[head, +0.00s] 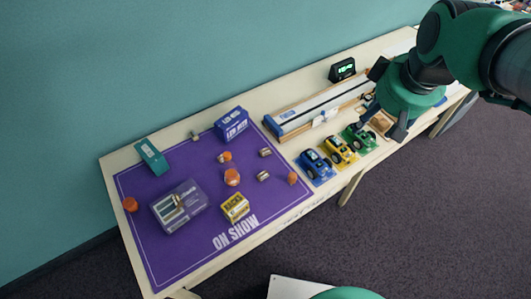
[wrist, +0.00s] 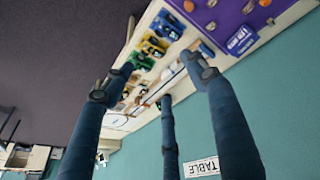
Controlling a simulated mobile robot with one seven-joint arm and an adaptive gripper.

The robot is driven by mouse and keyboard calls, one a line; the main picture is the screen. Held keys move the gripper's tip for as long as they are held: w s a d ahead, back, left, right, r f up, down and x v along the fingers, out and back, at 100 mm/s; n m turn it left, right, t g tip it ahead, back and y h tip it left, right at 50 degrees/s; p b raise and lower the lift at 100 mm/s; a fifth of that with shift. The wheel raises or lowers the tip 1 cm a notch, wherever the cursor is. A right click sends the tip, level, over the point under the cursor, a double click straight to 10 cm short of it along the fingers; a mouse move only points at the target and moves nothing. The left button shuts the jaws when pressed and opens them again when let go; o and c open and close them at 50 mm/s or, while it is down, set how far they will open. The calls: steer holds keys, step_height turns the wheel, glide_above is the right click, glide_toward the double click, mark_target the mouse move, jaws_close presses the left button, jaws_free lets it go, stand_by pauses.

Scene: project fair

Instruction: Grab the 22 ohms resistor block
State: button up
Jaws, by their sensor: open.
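No block with a readable 22 ohms mark shows; labels are too small to read. Several small pieces lie on the purple mat (head: 150,240). Among them are a small metallic cylinder (head: 265,152), a similar cylinder (head: 262,176) and a greyish piece (head: 195,136). I cannot tell whether any is the resistor block.
The mat bears a clear case (head: 180,207), a yellow box (head: 235,207), a blue LED kits box (head: 231,125), a teal box (head: 152,156) and orange pieces (head: 232,177). A blue car (head: 314,165), yellow car (head: 339,150), green car (head: 359,138), long track (head: 315,110) and dark display (head: 342,70) stand right.

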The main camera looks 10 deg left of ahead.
steer(key=w+a+f+n+g, duration=0.1)
steer(key=w+a+f+n, duration=0.45)
steer(key=w+a, duration=0.4)
steer(key=n+g, duration=0.3)
steer(key=n, duration=1.1)
glide_above(265, 151)
step_height(265, 151, down, 33)
steer(key=shift+w+f+h+b, duration=0.2)
steer(key=shift+w+h+b, duration=0.1)
steer(key=shift+w+b, duration=0.1)
steer(key=shift+f+m, duration=0.15)
steer(key=shift+m, duration=0.1)
steer(key=shift+f+b, duration=0.6)
steer(key=shift+f, duration=3.55)
steer(key=shift+f, duration=0.1)
steer(key=shift+w+a+f+b, duration=0.1)
steer(key=shift+f+b, duration=0.25)
steer(key=shift+f, duration=0.9)
steer(key=shift+a+f+b, duration=0.1)
steer(key=shift+f+b, duration=0.2)
steer(key=shift+f, duration=0.95)
